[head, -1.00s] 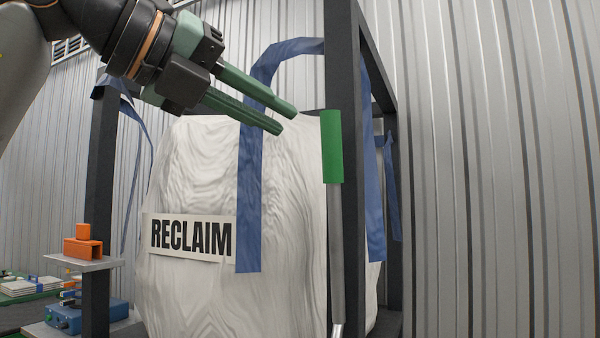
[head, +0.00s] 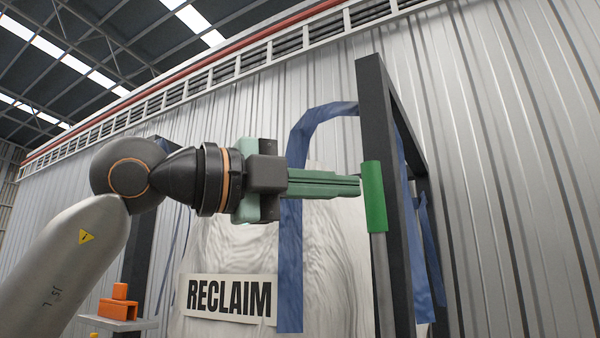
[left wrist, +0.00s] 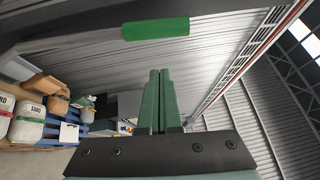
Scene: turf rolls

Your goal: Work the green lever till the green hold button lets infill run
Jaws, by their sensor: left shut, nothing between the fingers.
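The green lever grip (head: 374,196) tops a grey metal rod beside the dark frame post in the head view. It also shows in the left wrist view (left wrist: 156,28), lying crosswise beyond my fingertips. My left gripper (head: 358,187) is shut and empty, its green fingers together and pointing right at the grip. In the left wrist view its fingertips (left wrist: 158,72) stop short of the grip, with a gap between. In the head view the tips look very near the grip. The green hold button is not in view. My right gripper is not in view.
A white bulk bag with a RECLAIM label (head: 229,297) and blue straps (head: 290,265) hangs in the dark frame (head: 376,100). An orange block (head: 118,307) sits on a small shelf at lower left. The left wrist view shows SAND bags (left wrist: 27,125) and blue pallets (left wrist: 72,128).

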